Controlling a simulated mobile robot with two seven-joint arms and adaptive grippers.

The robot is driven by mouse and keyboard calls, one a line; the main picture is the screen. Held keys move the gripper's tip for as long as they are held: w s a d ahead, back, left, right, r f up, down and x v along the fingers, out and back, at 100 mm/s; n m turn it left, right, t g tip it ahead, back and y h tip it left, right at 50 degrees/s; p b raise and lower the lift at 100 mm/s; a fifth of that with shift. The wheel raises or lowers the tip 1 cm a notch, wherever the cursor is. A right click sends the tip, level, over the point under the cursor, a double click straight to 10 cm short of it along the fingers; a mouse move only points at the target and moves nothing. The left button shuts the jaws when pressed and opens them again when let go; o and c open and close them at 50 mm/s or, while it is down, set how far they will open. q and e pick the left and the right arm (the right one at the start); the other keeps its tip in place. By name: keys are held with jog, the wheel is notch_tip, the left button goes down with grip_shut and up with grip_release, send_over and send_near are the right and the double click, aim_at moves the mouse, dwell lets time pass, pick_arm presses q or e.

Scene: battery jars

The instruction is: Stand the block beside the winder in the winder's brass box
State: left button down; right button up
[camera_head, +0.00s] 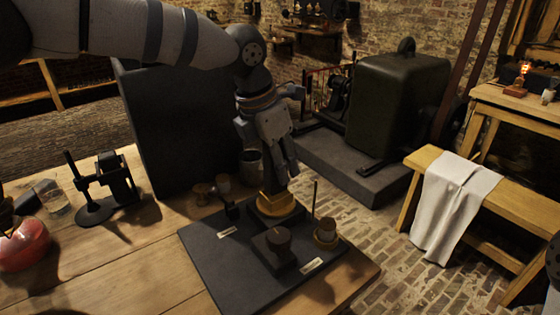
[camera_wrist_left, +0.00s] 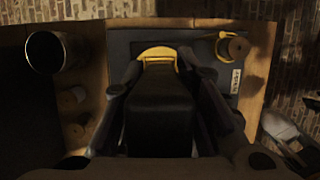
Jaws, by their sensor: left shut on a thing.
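My left gripper (camera_head: 281,172) points down over the dark board and is shut on a black block. In the left wrist view the block (camera_wrist_left: 160,108) lies between my fingers (camera_wrist_left: 162,100). A yellow brass box (camera_head: 280,204) is directly beneath; its rim (camera_wrist_left: 157,51) shows at the block's far end. I cannot tell whether the block rests in it or hovers above. A brass-ringed wooden spool (camera_head: 326,230) stands to the right, beside a thin upright rod. Which piece is the winder is unclear. My right gripper is out of view.
The dark board (camera_head: 215,262) lies on the wooden table (camera_head: 120,255), near its right edge. Small wooden spools (camera_head: 203,192) and a dark can (camera_head: 251,164) stand behind. A black stand (camera_head: 100,208), glass jar (camera_head: 52,197) and red round object (camera_head: 24,246) are at left.

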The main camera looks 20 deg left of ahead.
pick_arm(q)
jog(key=shift+f, duration=0.15)
dwell(0.5)
jog(key=shift+f, duration=0.6)
jog(key=shift+f, duration=0.75)
dwell(0.8)
jog(key=c, duration=1.2)
grip_release()
jog(key=v, duration=1.2)
jog(key=shift+s, duration=0.1)
